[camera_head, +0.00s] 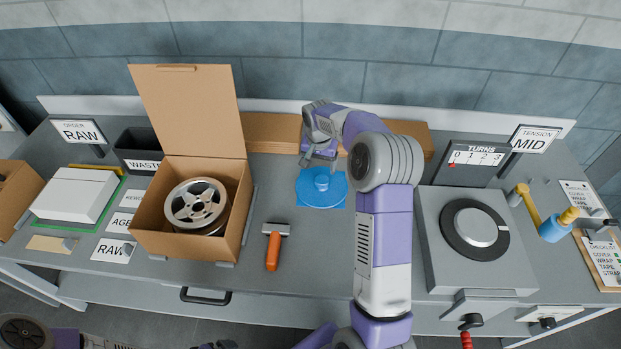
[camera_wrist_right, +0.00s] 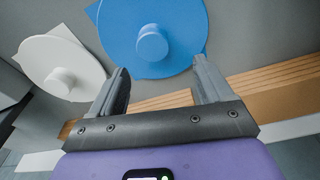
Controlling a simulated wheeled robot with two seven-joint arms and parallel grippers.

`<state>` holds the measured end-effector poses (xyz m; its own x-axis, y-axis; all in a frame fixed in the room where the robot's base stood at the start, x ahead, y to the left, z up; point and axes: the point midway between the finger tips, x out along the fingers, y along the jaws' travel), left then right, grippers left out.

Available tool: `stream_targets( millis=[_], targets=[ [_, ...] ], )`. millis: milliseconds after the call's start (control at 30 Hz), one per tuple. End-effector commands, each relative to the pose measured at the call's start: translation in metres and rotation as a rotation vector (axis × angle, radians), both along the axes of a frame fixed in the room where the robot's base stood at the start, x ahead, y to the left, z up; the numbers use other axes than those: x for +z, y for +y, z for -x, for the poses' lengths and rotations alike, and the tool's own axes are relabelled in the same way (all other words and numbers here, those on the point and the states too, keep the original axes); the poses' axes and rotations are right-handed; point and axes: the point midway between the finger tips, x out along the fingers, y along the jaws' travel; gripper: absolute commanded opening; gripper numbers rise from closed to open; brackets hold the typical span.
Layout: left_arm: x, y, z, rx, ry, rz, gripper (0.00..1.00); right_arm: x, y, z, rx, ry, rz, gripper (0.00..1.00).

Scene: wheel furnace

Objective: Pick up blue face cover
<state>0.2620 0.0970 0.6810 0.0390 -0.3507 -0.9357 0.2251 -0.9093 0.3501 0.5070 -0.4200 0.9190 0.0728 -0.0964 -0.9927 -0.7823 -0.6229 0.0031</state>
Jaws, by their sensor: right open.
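The blue face cover (camera_head: 321,195) is a flat round disc with a raised centre knob, lying on the grey bench. In the right wrist view the blue cover (camera_wrist_right: 175,48) lies beyond the fingertips, with its knob roughly between them. My right gripper (camera_head: 319,161) is open and empty, just behind and above the disc in the head view; the fingers (camera_wrist_right: 160,75) do not close on anything. A white disc with a knob (camera_wrist_right: 38,62) lies beside the blue one in the wrist view; my arm mostly hides that spot in the head view. My left gripper is not seen.
An open cardboard box (camera_head: 147,243) holds a metal wheel (camera_head: 196,205). An orange-handled tool (camera_head: 273,250) lies between the box and my right arm. A grey turntable unit (camera_head: 445,270) stands right of the arm. Wooden strips (camera_head: 270,130) run behind the disc.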

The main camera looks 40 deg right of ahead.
Motion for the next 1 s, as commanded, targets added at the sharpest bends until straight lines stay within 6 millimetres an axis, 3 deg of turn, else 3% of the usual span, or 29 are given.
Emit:
stream_targets(
  millis=[267,500,767,800,1000],
  targets=[
    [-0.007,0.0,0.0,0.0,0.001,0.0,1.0,-0.028,-0.002,0.001,0.0,0.003,-0.003,0.79],
    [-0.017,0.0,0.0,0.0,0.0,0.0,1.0,-0.065,-0.005,0.002,0.001,0.003,-0.003,0.79],
    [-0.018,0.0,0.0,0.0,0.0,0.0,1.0,-0.07,-0.005,0.001,0.001,-0.001,-0.001,0.79],
    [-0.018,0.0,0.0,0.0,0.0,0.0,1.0,-0.069,-0.005,0.001,0.001,-0.001,-0.002,0.78],
    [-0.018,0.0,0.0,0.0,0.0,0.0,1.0,-0.069,-0.005,0.001,0.002,0.0,-0.001,0.47]
  ],
)
